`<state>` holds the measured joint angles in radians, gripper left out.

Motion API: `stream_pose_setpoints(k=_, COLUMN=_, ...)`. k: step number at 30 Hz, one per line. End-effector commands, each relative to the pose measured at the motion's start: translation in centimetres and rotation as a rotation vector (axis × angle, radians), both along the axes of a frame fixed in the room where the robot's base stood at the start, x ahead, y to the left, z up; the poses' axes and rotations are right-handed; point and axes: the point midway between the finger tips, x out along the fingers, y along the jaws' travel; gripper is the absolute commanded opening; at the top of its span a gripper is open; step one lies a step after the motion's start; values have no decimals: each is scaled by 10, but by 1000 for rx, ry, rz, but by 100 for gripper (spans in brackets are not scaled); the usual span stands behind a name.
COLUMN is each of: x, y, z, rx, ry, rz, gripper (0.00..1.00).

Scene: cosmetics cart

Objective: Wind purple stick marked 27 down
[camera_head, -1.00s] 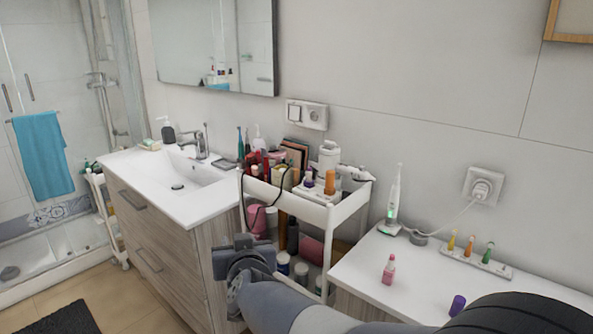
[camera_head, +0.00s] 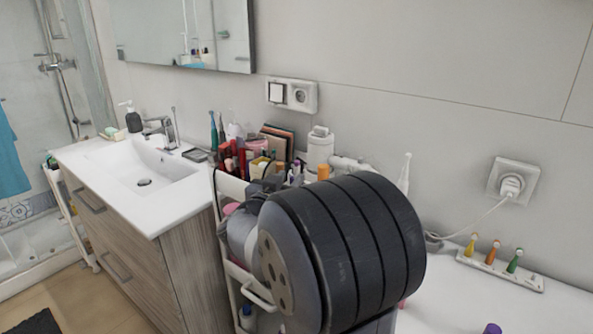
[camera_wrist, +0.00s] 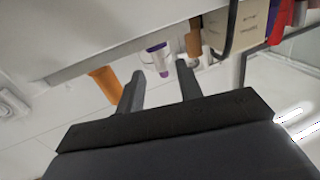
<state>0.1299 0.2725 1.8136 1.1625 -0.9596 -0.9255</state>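My gripper (camera_wrist: 158,88) is open and empty in the wrist view, its two dark fingers spread apart. A pale stick with a purple end (camera_wrist: 159,58) shows just beyond the fingertips, roughly in line with the gap between them; it looks apart from both fingers. I cannot read a 27 on it. In the head view a small purple-topped stick (camera_head: 297,167) stands among the items on the cart's top, partly crowded by its neighbours. My arm covers most of the gripper and the cart's front there.
An orange tube (camera_wrist: 105,80) is close to the left finger; it also shows in the head view (camera_head: 323,172). A box (camera_wrist: 240,24) and a dark wire lie right of the fingers. Red bottles (camera_head: 228,163) crowd the cart's left. A purple cap (camera_head: 492,329) is on the right counter.

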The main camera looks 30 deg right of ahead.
Motion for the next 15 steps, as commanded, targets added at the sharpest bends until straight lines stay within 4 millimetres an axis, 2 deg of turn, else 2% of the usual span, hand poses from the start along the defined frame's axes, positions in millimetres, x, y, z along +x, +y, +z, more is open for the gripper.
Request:
stream_pose_setpoints(k=1, x=5, y=-10, z=-1, rx=-1, ry=1, rz=-5, gripper=34)
stream_pose_setpoints(k=6, x=21, y=-32, z=0, rx=1, ry=0, rz=-2, gripper=34)
stream_pose_setpoints(k=15, x=31, y=-46, z=0, rx=1, ry=-1, rz=1, gripper=34)
